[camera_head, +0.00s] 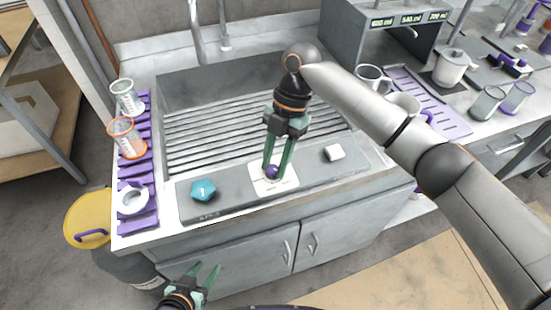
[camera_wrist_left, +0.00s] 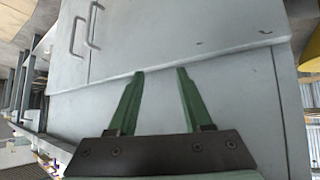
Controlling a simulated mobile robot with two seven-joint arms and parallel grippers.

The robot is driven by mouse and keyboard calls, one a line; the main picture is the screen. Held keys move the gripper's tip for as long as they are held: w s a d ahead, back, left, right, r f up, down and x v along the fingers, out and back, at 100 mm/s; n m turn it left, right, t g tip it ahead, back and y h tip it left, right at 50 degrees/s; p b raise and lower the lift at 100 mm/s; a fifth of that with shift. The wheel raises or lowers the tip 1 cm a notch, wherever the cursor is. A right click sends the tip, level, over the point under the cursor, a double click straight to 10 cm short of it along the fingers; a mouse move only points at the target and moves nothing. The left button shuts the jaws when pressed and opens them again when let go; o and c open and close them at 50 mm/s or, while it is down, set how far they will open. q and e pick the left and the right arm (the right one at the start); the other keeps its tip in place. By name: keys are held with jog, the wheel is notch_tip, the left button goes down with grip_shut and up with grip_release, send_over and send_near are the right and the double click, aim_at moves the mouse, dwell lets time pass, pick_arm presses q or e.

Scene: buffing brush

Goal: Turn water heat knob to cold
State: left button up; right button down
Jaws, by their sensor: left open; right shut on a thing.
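My right gripper (camera_head: 271,166) reaches down from above over the front ledge of the sink. Its green fingers are shut on a small round purple knob (camera_head: 271,172), which sits on a square white plate (camera_head: 287,180) with faint markings too small to read. The fingers partly hide the knob, and I cannot tell which way it is turned. My left gripper (camera_head: 206,266) is open and empty, low in front of the cabinet. In the left wrist view its fingers (camera_wrist_left: 160,73) are apart, with only the grey cabinet (camera_wrist_left: 200,35) beyond.
A teal many-sided object (camera_head: 203,190) and a white block (camera_head: 333,153) sit on the ledge, either side of the plate. The ribbed sink (camera_head: 215,140) lies behind. A purple rack (camera_head: 153,165) with cups stands left. Mugs and a dispenser (camera_head: 388,45) stand right.

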dwell(0.5)
jog(key=c, duration=0.6)
grip_release()
jog(key=shift+r, duration=0.1)
jog(key=v, duration=1.2)
jog(key=shift+r, duration=0.25)
jog(key=shift+a, duration=0.1)
